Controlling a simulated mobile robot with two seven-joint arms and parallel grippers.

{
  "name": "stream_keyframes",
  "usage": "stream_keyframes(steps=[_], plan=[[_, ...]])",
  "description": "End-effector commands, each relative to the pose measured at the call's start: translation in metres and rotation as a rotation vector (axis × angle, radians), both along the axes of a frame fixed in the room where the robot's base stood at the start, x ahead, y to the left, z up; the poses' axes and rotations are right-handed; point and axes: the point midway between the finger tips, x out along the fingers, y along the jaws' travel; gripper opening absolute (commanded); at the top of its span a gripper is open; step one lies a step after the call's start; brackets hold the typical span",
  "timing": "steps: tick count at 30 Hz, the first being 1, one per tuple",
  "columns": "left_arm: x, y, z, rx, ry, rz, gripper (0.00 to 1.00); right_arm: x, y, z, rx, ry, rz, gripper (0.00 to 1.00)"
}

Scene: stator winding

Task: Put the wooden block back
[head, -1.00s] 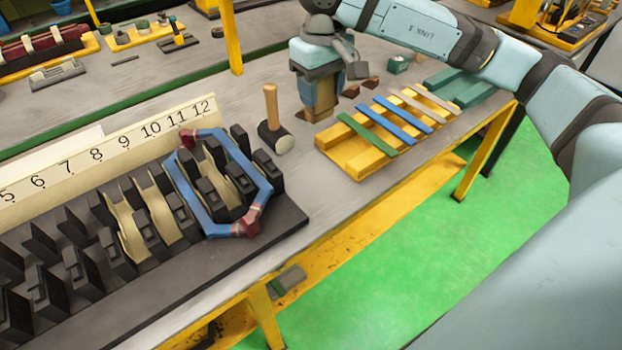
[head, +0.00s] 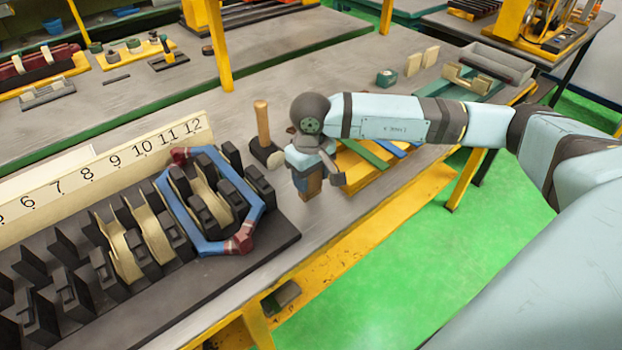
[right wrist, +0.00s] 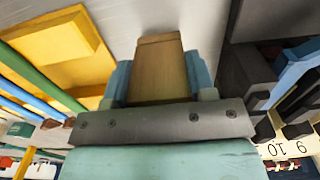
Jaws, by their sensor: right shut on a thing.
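The wooden block (head: 313,184) is brown and shows below my right gripper (head: 304,180) in the head view. My right gripper is shut on it and holds it near the front of the table, between the stator and the yellow rack. In the right wrist view the block (right wrist: 160,68) stands between the two blue fingers of the right gripper (right wrist: 158,82). The gripper hides part of the block in the head view. My left gripper is not in view.
The black slotted stator (head: 285,238) with a blue coil (head: 262,172) lies to the left. A mallet (head: 262,122) stands just behind my gripper. My arm partly covers the yellow rack (head: 353,170) with coloured strips. A grey tray (head: 498,62) and two beige pieces (head: 414,65) stand farther back.

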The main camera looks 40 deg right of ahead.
Motion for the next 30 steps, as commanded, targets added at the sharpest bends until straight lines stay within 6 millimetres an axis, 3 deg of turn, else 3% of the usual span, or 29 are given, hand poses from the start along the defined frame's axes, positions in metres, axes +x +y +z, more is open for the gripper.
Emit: stream_keyframes(steps=[3, 14, 15, 17, 26, 30], plan=[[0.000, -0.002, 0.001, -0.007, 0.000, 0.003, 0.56, 0.000, 0.000, -0.013, -0.001, 0.001, -0.001, 0.13], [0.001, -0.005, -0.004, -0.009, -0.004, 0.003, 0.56, 0.000, 0.000, -0.019, 0.000, 0.000, 0.000, 0.13], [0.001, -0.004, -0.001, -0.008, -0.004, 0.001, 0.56, 0.000, 0.000, -0.016, 0.000, 0.000, 0.000, 0.60], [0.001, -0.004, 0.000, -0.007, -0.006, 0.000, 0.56, 0.000, 0.000, -0.016, 0.000, 0.000, 0.000, 0.74], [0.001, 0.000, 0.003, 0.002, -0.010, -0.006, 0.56, 0.000, 0.000, -0.015, 0.000, 0.000, 0.000, 0.76], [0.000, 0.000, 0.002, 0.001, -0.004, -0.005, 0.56, 0.000, 0.000, -0.005, 0.000, -0.002, 0.000, 0.76]])
